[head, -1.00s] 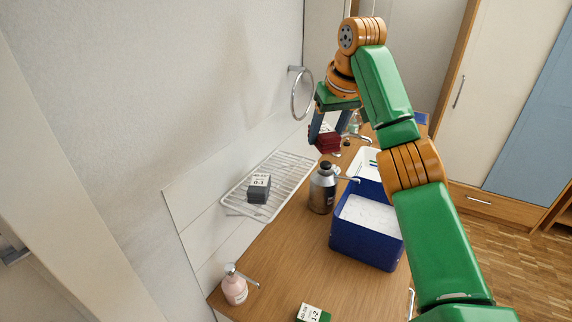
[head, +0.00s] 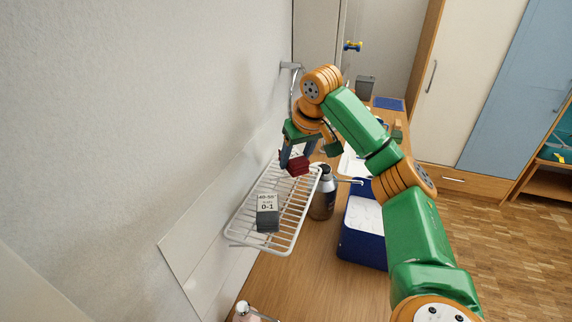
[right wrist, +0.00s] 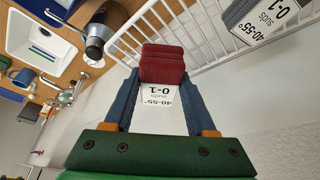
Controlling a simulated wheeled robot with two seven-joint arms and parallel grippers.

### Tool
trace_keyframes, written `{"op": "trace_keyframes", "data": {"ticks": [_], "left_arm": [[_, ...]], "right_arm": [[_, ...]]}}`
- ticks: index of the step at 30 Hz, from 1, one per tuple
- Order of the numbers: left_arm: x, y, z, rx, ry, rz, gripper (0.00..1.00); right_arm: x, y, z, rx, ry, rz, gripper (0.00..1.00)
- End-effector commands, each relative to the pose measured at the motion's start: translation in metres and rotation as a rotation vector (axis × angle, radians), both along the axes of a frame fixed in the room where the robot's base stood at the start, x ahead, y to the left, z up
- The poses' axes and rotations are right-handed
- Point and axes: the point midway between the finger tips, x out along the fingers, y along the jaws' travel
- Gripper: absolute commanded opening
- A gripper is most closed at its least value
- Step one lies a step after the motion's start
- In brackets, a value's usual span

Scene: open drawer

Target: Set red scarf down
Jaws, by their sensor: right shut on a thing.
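My right gripper (head: 294,158) is shut on the red scarf (head: 299,166), a small dark-red folded bundle. It holds the scarf over the far end of the white wire rack (head: 238,243). In the right wrist view the red scarf (right wrist: 163,64) sits between the two blue fingers, with a white label marked 40-55° and 0-1 below it. Rack bars (right wrist: 122,46) pass behind it; I cannot tell whether it touches them. A grey folded item (head: 267,222) with a like label lies on the near part of the rack. My left gripper is out of view.
A dark metal bottle (head: 322,200) stands close to the rack's right side. A blue box (head: 362,248) with white contents is right of it. A pump bottle (head: 246,314) is at the bottom edge. The wall borders the rack on the left. Bare rack lies between scarf and grey item.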

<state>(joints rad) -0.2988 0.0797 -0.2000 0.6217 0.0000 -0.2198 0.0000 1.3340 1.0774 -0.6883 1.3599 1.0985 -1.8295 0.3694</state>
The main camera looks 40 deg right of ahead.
Motion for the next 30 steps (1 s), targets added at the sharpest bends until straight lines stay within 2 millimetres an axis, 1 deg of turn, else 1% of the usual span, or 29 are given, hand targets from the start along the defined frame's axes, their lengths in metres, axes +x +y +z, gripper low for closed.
{"op": "trace_keyframes", "data": {"ticks": [2, 4, 7, 18, 19, 22, 30], "left_arm": [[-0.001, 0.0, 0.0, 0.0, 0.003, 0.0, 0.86], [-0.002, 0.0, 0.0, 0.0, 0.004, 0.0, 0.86], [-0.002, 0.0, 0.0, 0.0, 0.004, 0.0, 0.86], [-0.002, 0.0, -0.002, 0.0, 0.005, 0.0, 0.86], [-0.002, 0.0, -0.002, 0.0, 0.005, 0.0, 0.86], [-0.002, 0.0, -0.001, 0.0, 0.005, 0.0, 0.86], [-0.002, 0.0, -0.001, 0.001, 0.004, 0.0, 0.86]], "right_arm": [[0.004, 0.003, -0.011, 0.0, 0.002, 0.001, 0.01], [0.009, 0.009, -0.026, 0.0, 0.004, 0.004, 0.01], [0.013, 0.014, -0.04, 0.001, 0.001, 0.004, 0.01], [0.014, 0.015, -0.046, 0.002, -0.001, 0.004, 0.01], [0.014, 0.015, -0.046, 0.002, -0.001, 0.004, 0.59], [0.014, 0.015, -0.046, 0.001, -0.001, 0.004, 0.86], [0.014, 0.015, -0.045, 0.001, -0.001, 0.004, 0.86]]}}
